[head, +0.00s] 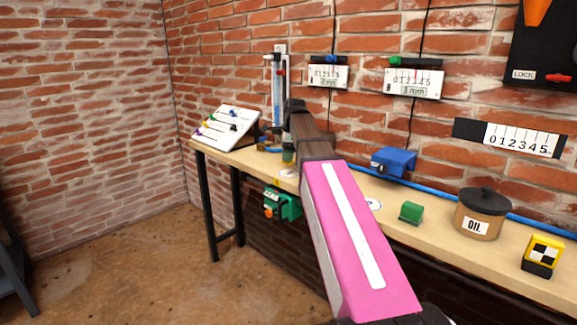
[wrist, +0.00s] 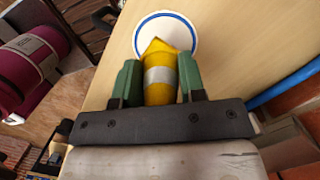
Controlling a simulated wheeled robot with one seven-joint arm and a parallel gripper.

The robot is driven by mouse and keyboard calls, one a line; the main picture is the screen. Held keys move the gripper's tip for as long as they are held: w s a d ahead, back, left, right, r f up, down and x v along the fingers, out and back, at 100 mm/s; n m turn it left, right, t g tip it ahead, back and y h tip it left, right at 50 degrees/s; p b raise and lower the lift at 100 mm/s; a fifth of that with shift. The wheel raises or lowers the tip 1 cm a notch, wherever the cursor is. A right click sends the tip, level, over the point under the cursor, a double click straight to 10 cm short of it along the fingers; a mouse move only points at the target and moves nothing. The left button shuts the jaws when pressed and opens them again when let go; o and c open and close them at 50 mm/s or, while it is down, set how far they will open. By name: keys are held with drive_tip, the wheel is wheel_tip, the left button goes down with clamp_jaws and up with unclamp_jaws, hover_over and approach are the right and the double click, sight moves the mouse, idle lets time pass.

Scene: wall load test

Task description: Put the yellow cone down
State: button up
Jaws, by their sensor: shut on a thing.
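The yellow cone (wrist: 158,62) with a silver band shows in the wrist view. My gripper (wrist: 158,68) is shut on it, with a green finger on each side. The cone's tip points away from the gripper and overlaps the near part of a white disc with a blue ring (wrist: 142,24) on the bench. I cannot tell whether the cone touches the disc or the bench. In the head view my arm hides most of the gripper, and I cannot make out the cone there.
The wooden bench (head: 440,234) runs along a brick wall. On it are a sloped white board (head: 228,122), a blue vise-like block (head: 393,162), a green block (head: 411,212), an oil pot (head: 481,214) and a yellow-black block (head: 542,256). A blue pipe (head: 448,188) runs behind.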

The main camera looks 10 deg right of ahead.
sight(289, 164)
drive_tip(key=shift+w+d+f, duration=0.15)
drive_tip(key=shift+d+f, duration=0.1)
drive_tip(key=shift+f, duration=1.95)
drive_tip(key=o, duration=0.9)
drive_tip(key=shift+f, duration=0.1)
drive_tip(key=r, duration=0.4)
drive_tip(key=d+r, duration=0.1)
drive_tip(key=r, duration=0.7)
drive_tip(key=shift+s+d+r, duration=0.1)
drive_tip(key=shift+s+d, duration=0.1)
drive_tip(key=shift+d, duration=0.15)
